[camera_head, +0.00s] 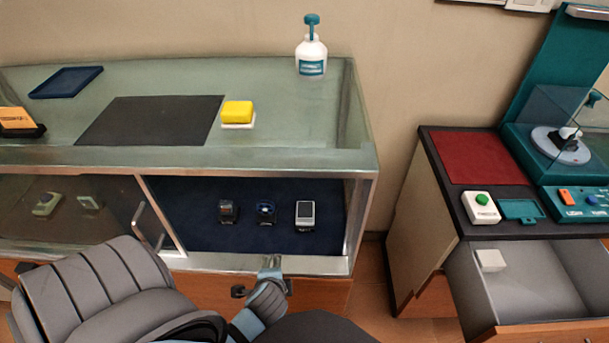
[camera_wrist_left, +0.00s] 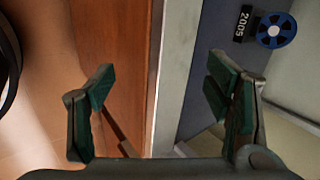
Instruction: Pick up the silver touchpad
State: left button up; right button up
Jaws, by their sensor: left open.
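A small silver-white device (camera_head: 305,212), which looks like the silver touchpad, stands at the right end of a row in the open right half of the display case, on a dark blue floor. My left gripper (camera_head: 271,270) is low in front of the case's front rail, below and in front of the row, apart from the touchpad. In the left wrist view its two dark green-padded fingers (camera_wrist_left: 160,88) are spread with nothing between them. The touchpad cannot be made out in that view. My right gripper is not in view.
The case's metal front rail (camera_head: 320,265) and glass top (camera_head: 280,130) bound the opening.

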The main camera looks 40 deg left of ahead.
aim_at(305, 209)
pick_arm(q)
jog(key=w+m, duration=0.1)
jog(key=m, duration=0.1)
jog(key=w+a+r+m+t+y, duration=0.1)
jog(key=w+m, duration=0.1)
jog(key=m, duration=0.1)
jog(key=w+r+m+t+y, duration=0.1)
jog(key=w+m, duration=0.1)
jog(key=shift+a, duration=0.35)
jog(key=w+m+t, duration=0.1)
jog(key=w+m, duration=0.1)
jog(key=m, duration=0.2)
jog(key=w+d+r+m+t, duration=0.1)
jog(key=w+m, duration=0.2)
jog(key=m, duration=0.1)
jog(key=w+r+m+t+y, duration=0.1)
jog(key=w+m, duration=0.1)
jog(key=m, duration=0.2)
jog(key=shift+w+d+r+b, duration=0.1)
jog(key=shift+w+d+b, duration=0.2)
jog(key=shift+w+d, duration=0.1)
jog(key=b+x, duration=0.5)
jog(key=x, duration=0.8)
jog(key=shift+a+b, duration=0.15)
jog(key=shift+b, duration=0.25)
jog(key=shift+w+a, duration=0.15)
jog(key=shift+c, duration=0.2)
jog(key=shift+r, duration=0.1)
jog(key=c, duration=1.3)
jog(key=shift+r, duration=0.1)
